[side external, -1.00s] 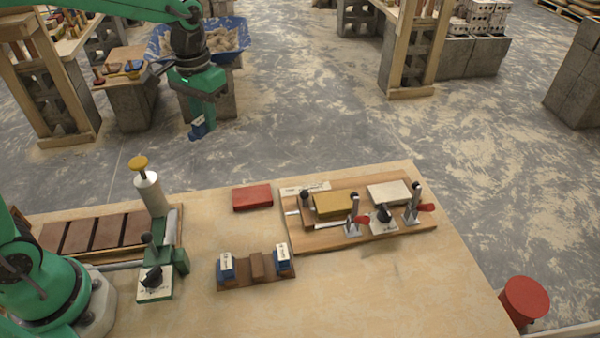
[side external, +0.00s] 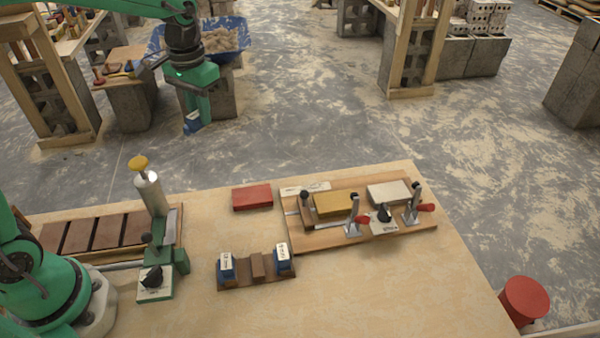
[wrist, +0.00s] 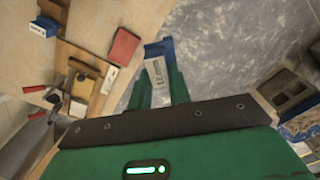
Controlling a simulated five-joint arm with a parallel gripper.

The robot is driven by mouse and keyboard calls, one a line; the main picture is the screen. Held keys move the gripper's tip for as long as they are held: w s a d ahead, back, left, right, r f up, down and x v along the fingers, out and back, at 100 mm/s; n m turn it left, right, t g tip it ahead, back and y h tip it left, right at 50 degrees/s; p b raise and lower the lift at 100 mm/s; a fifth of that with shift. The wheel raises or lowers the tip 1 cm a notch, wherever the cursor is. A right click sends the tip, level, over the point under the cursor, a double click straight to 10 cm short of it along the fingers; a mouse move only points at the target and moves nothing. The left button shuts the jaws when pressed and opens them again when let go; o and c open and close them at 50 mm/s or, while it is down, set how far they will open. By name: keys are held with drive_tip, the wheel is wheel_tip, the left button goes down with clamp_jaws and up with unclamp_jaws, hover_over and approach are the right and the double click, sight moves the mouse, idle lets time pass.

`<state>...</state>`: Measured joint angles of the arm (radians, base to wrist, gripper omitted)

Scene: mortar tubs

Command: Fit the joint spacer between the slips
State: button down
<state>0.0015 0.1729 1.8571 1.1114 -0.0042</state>
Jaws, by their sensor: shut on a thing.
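My gripper (side external: 195,112) hangs beyond the far edge of the bench, over the floor in the side external view. It is shut on a blue spacer with a white label (side external: 192,123). In the wrist view the spacer (wrist: 158,78) sits between the two green fingers, its blue end pointing away from me. On the wooden jig board (side external: 302,243) lie a yellow slip (side external: 334,204) and a pale slip (side external: 388,193), with a gap between them. My gripper is well away from both. The label is too small to read surely.
Toggle clamps with red handles (side external: 427,208) stand at the jig's front. A dark rack (side external: 257,283) holds two blue labelled blocks and a brown one. A red block (side external: 252,197) lies left of the jig. A tray of brown slips (side external: 82,235) is at left. The bench's right front is clear.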

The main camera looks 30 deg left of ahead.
drive_tip(key=shift+w+d, duration=0.3)
drive_tip(key=shift+w, duration=0.2)
drive_tip(key=w+d+n, duration=0.2)
drive_tip(key=w+d, duration=0.5)
drive_tip(key=w, duration=0.1)
drive_tip(key=n, duration=0.7)
hover_over(373, 191)
wheel_tip(373, 191, down, 9)
drive_tip(key=shift+r, duration=0.2)
drive_tip(key=shift+a+f, duration=0.1)
drive_tip(key=shift+f, duration=0.1)
drive_tip(key=shift+f, duration=3.1)
drive_tip(key=shift+f, duration=0.1)
